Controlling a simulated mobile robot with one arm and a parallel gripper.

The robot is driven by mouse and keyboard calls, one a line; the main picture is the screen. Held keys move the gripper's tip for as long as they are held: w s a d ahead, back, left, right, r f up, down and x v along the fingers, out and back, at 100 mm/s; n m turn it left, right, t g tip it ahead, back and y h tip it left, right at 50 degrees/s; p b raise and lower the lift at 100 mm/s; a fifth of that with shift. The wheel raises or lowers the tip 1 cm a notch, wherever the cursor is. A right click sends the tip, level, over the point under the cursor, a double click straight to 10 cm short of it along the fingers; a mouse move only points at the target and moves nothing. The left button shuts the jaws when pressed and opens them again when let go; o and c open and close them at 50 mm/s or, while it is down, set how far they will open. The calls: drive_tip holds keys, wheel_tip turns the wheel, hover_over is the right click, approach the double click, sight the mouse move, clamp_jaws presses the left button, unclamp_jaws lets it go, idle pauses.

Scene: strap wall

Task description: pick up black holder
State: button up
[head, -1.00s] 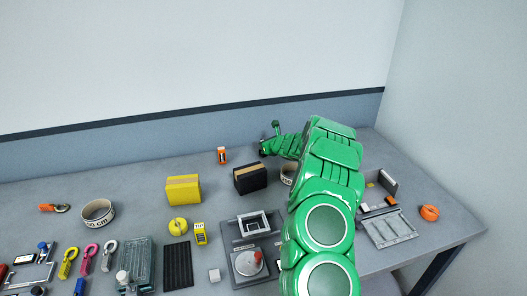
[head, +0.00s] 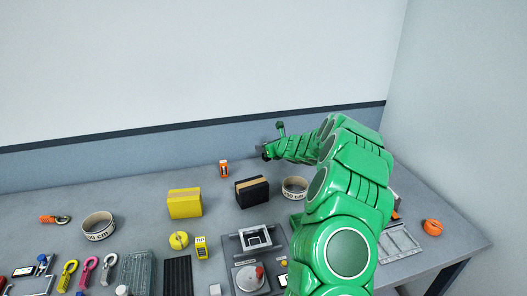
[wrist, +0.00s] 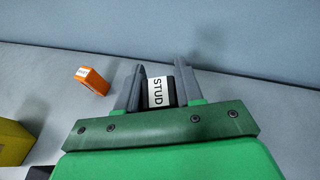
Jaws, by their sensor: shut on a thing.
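My gripper (wrist: 159,88) is shut on a small black holder (wrist: 181,88) with a white label reading STUD. In the wrist view the holder sits between the two grey fingers, and its lower part is hidden by the gripper's green body. In the head view my gripper (head: 267,153) is at the end of the green arm, near the back wall and above the rear of the table. The held holder is too small there to make out clearly.
An orange box (head: 223,169) stands at the back, left of my gripper. A yellow block (head: 184,203), a black block with a tan top (head: 252,195) and a white ring (head: 295,187) stand in front. The wall (head: 230,60) is close behind.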

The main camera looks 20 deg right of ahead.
drive_tip(key=s+a+r, duration=0.1)
drive_tip(key=s+r, duration=0.4)
drive_tip(key=s, duration=0.5)
drive_tip(key=shift+s+a+r, duration=0.2)
drive_tip(key=shift+a+r, duration=0.05)
drive_tip(key=shift+r, duration=0.15)
